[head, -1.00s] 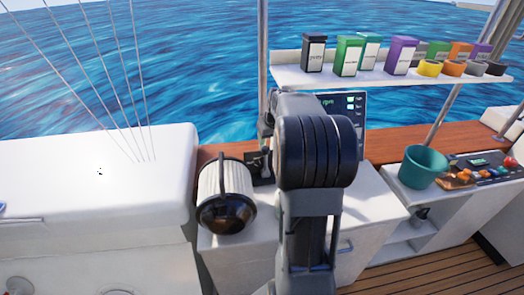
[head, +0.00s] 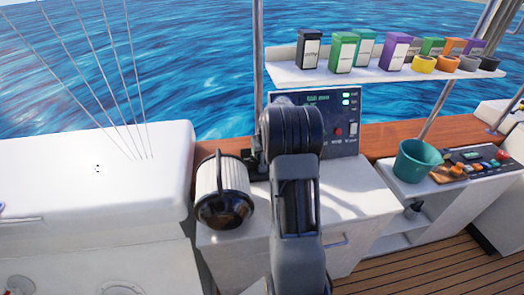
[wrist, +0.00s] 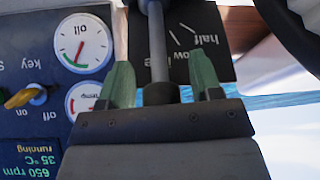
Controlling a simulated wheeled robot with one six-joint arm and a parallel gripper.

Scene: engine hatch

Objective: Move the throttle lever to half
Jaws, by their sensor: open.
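The throttle lever (wrist: 157,42) is a grey rod in the wrist view, rising from a dark plate (wrist: 219,62) with upside-down marks. The word "half" reads at the plate's far edge; a word ending in "low" is partly covered by the rod. My gripper (wrist: 160,66) is open, with one green finger on each side of the rod and visible gaps between.
The engine panel (head: 343,130) stands behind my arm; its oil gauge (wrist: 82,43), key switch (wrist: 22,97) and display (wrist: 30,158) reading "running" show in the wrist view. A ribbed white cylinder (head: 222,185) stands left of my arm. A teal bucket (head: 415,163) is right.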

